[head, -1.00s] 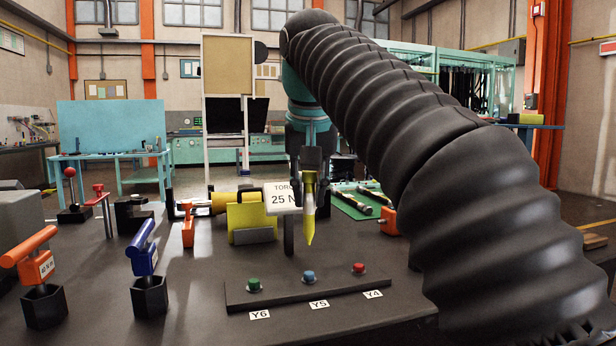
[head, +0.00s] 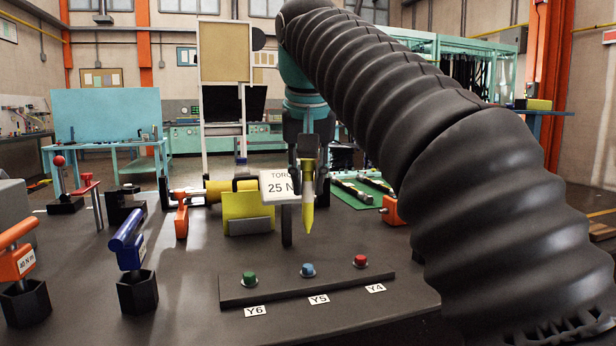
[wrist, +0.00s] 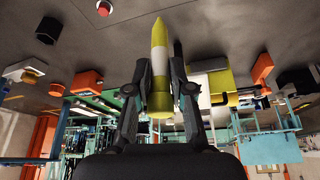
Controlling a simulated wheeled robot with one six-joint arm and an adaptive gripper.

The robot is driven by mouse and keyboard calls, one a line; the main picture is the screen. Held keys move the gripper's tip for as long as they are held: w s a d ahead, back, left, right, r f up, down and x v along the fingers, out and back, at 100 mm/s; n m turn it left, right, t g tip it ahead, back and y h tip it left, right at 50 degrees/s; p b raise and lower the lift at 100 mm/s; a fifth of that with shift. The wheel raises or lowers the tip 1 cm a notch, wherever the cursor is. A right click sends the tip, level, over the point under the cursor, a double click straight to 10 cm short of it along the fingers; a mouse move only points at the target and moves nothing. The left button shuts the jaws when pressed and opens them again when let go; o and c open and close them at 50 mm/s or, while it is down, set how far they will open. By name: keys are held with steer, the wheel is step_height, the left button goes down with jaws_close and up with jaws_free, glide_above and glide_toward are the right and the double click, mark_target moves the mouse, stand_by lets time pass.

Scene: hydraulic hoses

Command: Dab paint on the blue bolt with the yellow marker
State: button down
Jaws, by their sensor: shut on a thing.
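The blue bolt (head: 308,270) stands in the middle of a dark bar (head: 240,293) on the bench, above the label Y5. A green bolt (head: 249,279) is to its left and a red bolt (head: 360,262) to its right. My gripper (head: 308,178) is shut on the yellow marker (head: 308,215), which points tip down above the blue bolt, apart from it. In the wrist view the marker (wrist: 159,68) shows between the fingers of my gripper (wrist: 160,100). The red bolt (wrist: 104,8) shows at the top there; the blue bolt does not show.
Blue (head: 129,229) and orange (head: 16,235) tools stand in black sockets at left. An orange tool (head: 395,210) lies at right. The bench before the bar is clear.

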mark_target(308, 207)
steer(key=shift+f+b, duration=1.7)
steer(key=shift+f, duration=0.7)
steer(key=shift+f, duration=0.6)
steer(key=shift+r+p, duration=2.1)
steer(key=shift+p, duration=0.1)
steer(key=shift+r, duration=0.9)
